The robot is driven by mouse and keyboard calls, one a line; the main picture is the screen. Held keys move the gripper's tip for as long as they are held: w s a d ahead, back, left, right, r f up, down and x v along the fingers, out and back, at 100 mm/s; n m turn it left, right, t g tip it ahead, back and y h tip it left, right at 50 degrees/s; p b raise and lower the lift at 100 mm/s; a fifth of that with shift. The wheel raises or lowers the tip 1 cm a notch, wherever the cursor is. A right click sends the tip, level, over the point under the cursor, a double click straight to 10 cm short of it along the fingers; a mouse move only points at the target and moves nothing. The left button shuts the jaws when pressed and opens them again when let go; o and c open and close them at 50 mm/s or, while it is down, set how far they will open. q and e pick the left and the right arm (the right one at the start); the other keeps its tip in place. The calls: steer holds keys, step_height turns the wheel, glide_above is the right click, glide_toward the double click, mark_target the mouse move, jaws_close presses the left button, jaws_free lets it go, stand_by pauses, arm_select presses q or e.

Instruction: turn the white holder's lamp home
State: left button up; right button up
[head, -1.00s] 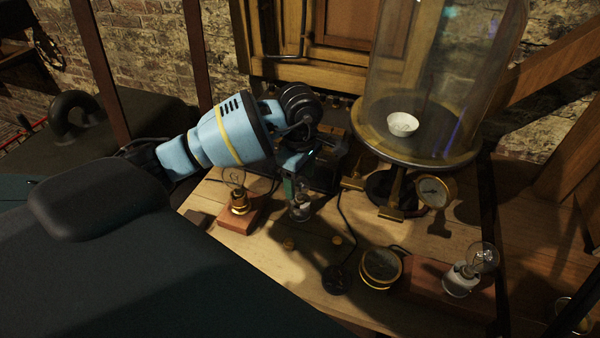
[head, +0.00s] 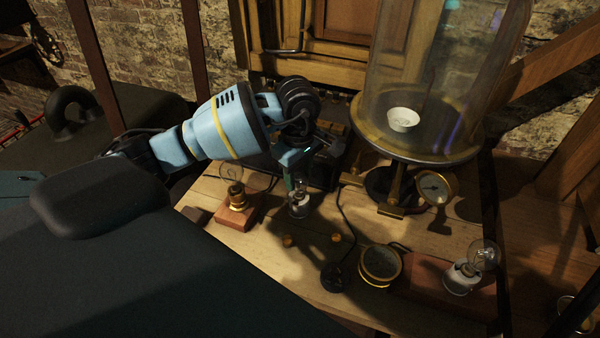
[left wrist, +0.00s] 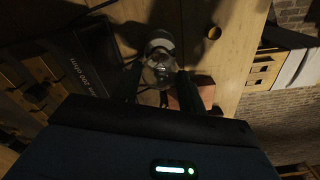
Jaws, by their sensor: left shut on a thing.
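My left gripper (head: 297,182) points down over the middle of the table, shut on the glass lamp (left wrist: 160,72). In the left wrist view the lamp sits between the two dark fingers (left wrist: 160,84), over a pale round rim. In the head view a small white holder (head: 299,209) stands upright under the fingertips, with the lamp's glass above it. The fingers partly hide the lamp, and I cannot tell how deep it sits. Another white holder (head: 461,277) with a clear, tilted bulb (head: 484,256) stands at the right. My right gripper is not in view.
A brass holder (head: 237,200) with a bulb stands on a reddish wooden block (head: 238,215) just left of the gripper. A large glass bell jar (head: 420,70) and a gauge (head: 434,187) stand at the right. A round brass dial (head: 379,264) and a dark plug (head: 333,276) lie in front.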

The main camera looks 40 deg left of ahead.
arm_select(q)
steer(key=shift+m+b, duration=0.65)
steer(key=shift+m, duration=1.45)
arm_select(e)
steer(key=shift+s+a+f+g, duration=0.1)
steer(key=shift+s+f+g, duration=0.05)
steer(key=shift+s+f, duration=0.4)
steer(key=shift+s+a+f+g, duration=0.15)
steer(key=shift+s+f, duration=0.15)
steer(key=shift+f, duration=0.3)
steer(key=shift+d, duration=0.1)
arm_select(q)
steer(key=shift+f+m+b, duration=0.1)
steer(key=shift+m+b, duration=0.25)
steer(key=shift+m, duration=0.35)
steer(key=shift+m+b, duration=0.5)
steer(key=shift+m, duration=0.8)
steer(key=shift+m+b, duration=0.45)
steer(key=shift+m, duration=0.75)
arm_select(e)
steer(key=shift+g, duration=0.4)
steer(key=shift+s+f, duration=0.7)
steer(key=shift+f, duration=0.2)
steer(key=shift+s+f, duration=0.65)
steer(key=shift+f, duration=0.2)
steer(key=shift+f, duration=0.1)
